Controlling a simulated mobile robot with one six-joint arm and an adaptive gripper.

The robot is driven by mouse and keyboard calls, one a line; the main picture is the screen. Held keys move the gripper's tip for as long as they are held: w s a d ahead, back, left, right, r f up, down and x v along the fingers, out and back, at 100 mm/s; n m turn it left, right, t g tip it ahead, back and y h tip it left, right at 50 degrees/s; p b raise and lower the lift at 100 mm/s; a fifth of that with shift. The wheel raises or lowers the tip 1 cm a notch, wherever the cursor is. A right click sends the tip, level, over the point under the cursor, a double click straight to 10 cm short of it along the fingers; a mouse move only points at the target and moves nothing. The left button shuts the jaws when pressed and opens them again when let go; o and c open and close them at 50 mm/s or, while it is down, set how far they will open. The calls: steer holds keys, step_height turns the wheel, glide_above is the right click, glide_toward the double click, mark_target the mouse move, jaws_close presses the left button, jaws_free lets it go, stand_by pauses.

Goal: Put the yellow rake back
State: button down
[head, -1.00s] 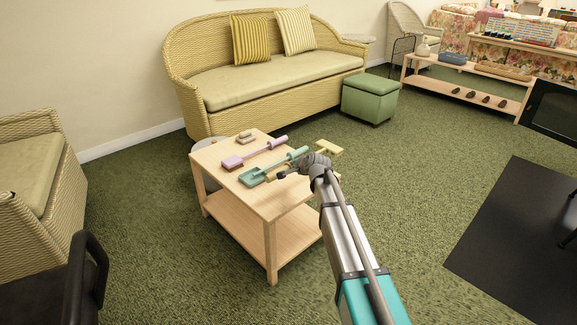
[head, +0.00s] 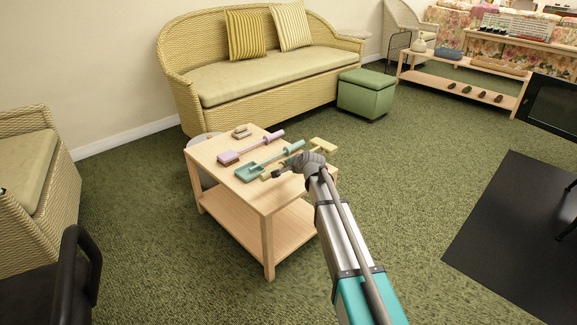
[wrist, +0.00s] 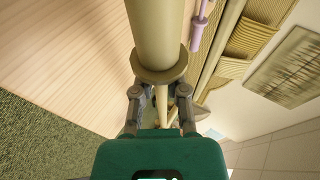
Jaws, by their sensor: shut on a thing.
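The yellow rake shows its head (head: 322,146) just right of my gripper and its thick grip end (head: 265,176) to the left, near the table's front edge. My gripper (head: 279,173) is shut on the rake; my arm hides part of the shaft. In the wrist view the rake's thick grip and round collar (wrist: 158,50) rise beyond the fingers, with the thin shaft between the fingertips (wrist: 161,97). Whether the rake touches the table is unclear. A teal shovel (head: 250,171) and a purple shovel (head: 230,157) lie side by side on the wooden table (head: 275,200).
A wicker sofa (head: 270,75) and a green ottoman (head: 366,94) stand behind. A wicker armchair (head: 35,185) is at left. Carpet right of the table is clear up to a black mat (head: 515,230).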

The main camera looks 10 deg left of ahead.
mark_target(288, 183)
steer(key=shift+f+b, duration=2.1)
steer(key=shift+f, duration=0.3)
steer(key=shift+f+b, duration=0.5)
steer(key=c, duration=0.6)
jaws_free()
